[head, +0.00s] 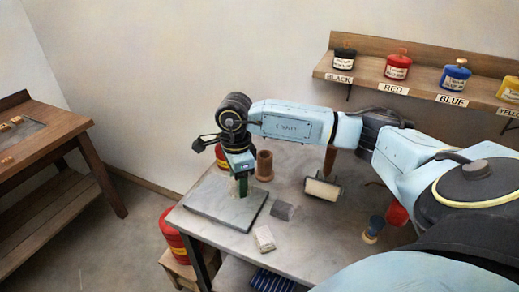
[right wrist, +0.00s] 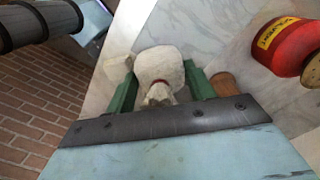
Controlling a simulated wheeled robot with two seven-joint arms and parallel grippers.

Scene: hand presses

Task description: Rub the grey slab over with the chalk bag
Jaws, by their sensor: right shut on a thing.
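The grey slab (head: 212,207) lies flat on the left part of the table. My right gripper (head: 241,187) points down over its far right part, with green fingers. In the right wrist view my gripper (right wrist: 160,93) is shut on the chalk bag (right wrist: 161,66), a rounded off-white bundle with a red tie at its neck. The bag hangs between the two fingers, its round end away from the palm. I cannot tell whether the bag touches the slab. My left gripper is not in view.
A brown cylinder (head: 264,166) and a red tin (head: 221,160) stand just behind the slab. A grey piece (head: 282,211), a small whitish block (head: 264,239) and a roller (head: 322,189) lie to its right. A shelf (head: 440,90) holds paint tins.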

